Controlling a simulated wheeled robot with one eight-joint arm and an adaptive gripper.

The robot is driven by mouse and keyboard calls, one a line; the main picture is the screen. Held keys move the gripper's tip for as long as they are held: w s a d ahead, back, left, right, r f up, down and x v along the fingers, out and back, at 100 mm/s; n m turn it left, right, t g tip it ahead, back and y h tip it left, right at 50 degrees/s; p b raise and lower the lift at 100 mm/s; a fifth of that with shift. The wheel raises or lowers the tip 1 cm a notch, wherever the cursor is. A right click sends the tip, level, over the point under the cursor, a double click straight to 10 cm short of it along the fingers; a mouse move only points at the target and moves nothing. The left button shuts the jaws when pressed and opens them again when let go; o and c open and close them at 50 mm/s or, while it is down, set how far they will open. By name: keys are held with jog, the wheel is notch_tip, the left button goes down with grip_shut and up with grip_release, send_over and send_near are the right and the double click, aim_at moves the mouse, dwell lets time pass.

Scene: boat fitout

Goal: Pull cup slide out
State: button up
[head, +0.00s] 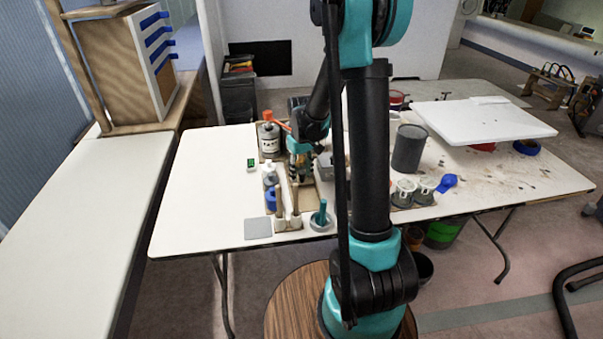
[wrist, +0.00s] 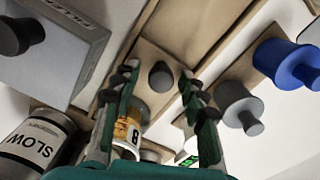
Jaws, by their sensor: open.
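In the wrist view, a small wooden slide with a dark round knob (wrist: 160,76) lies between wooden strips. I take it to be the cup slide. A cup with an orange band and the figure 8 (wrist: 128,135) is beyond the knob, partly hidden by a finger. My gripper (wrist: 158,82) is open and empty. Its two fingers reach either side of the knob; I cannot tell whether they touch it. In the head view my gripper (head: 300,177) points down over the wooden organiser (head: 293,222) on the white table. The slide is hard to make out there.
A grey box (wrist: 50,50) and a can marked SLOW (wrist: 35,143) are on one side. Grey (wrist: 238,104) and blue (wrist: 288,64) containers are on the other. A grey canister with an orange cap (head: 270,138) stands behind. The table's left part (head: 205,190) is mostly clear.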

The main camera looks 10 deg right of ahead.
jog(key=shift+c, duration=0.6)
grip_shut()
jog(key=shift+s, duration=0.15)
jog(key=s, duration=1.2)
jog(key=shift+s, duration=0.2)
jog(key=shift+o, duration=0.6)
grip_release()
jog(key=shift+r, duration=0.1)
notch_tip(320, 180, up, 12)
